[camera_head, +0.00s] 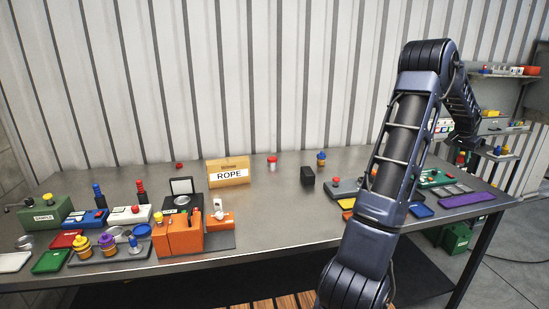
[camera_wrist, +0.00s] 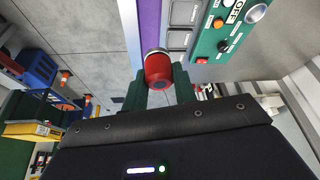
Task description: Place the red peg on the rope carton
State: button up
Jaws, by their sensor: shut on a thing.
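The rope carton (camera_head: 229,172) is a tan box with a white ROPE label, standing at the back middle of the table. In the head view my gripper (camera_head: 464,148) is at the far right, well away from the carton. The peg shows there only as a small red patch (camera_head: 460,158), partly hidden by the gripper.
A red-capped jar (camera_head: 272,162) and a black block (camera_head: 307,175) stand right of the carton. An orange holder (camera_head: 178,238) stands in front left. A green panel (camera_head: 435,179) and a purple strip (camera_head: 467,199) lie at the right. The table's middle front is clear.

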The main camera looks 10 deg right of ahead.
jog(key=w+a+r+n+t, duration=0.1)
jog(key=w+a+n, duration=0.1)
jog(key=w+a, duration=0.75)
jog(key=w+a+r+n, duration=0.2)
jog(key=w+a, duration=0.4)
jog(key=w, duration=0.6)
jog(key=w+a+r+n+t+y, duration=0.1)
jog(key=w+a+n, duration=0.1)
jog(key=w+a, duration=0.8)
jog(key=w+a+r+n+t+y, duration=0.1)
jog(key=w+a+r+n, duration=0.15)
jog(key=w+a, duration=0.75)
notch_tip(320, 180, up, 6)
jog(key=n+y, duration=0.3)
jog(key=n, duration=0.7)
send_over(226, 159)
jog(key=s, duration=0.2)
jog(key=shift+m, duration=0.25)
jog(key=f, duration=1.9)
jog(key=shift+w+d+f, duration=0.25)
jog(key=shift+d+f, duration=0.05)
jog(key=shift+f, duration=0.1)
jog(key=shift+f, duration=0.1)
